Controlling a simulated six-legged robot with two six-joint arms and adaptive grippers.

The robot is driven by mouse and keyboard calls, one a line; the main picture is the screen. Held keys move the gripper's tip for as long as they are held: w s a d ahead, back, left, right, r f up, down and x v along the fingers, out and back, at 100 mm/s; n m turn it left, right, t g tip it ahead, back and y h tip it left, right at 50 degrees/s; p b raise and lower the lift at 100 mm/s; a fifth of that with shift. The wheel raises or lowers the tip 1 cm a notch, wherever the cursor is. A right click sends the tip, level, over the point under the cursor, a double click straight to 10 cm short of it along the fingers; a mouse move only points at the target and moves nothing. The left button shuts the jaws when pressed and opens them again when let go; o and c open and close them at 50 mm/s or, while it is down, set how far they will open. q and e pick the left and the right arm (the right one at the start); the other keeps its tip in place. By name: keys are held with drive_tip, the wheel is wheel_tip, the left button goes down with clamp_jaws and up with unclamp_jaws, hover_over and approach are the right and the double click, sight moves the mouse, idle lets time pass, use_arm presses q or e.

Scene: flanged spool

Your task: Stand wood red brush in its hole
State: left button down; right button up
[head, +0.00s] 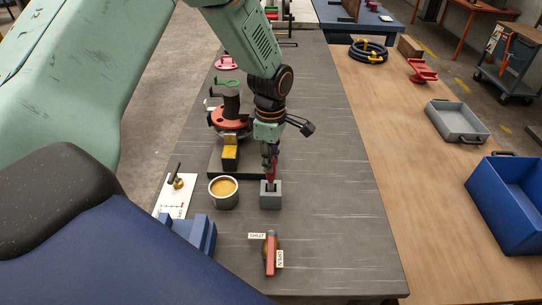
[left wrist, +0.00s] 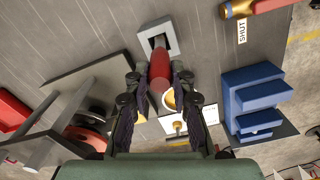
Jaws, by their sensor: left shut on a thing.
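The red brush (head: 272,174) is in my left gripper (head: 268,156), roughly upright above the grey block (head: 270,200). In the left wrist view, the red brush (left wrist: 160,64) lies between the two dark fingers of my left gripper (left wrist: 157,84), which are shut on it. Its far end reaches toward the dark square hole of the grey block (left wrist: 146,33). I cannot tell whether the tip is inside the hole or just over it. My right gripper is not in view.
A tin of yellow stuff (head: 223,192) stands just left of the block. A red-handled valve (head: 270,254) with SHUT and OPEN labels is in front. A blue fixture (head: 196,232) and a white card (head: 175,194) lie left. The table right of the block is clear.

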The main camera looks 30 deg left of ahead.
use_arm(q)
drive_tip(key=shift+f, duration=0.45)
drive_tip(key=shift+f+b, duration=0.3)
drive_tip(key=shift+f, duration=0.15)
drive_tip(key=c, duration=1.3)
unclamp_jaws()
drive_tip(key=shift+r, duration=0.1)
drive_tip(key=shift+o, duration=1.2)
wheel_tip(320, 180, up, 12)
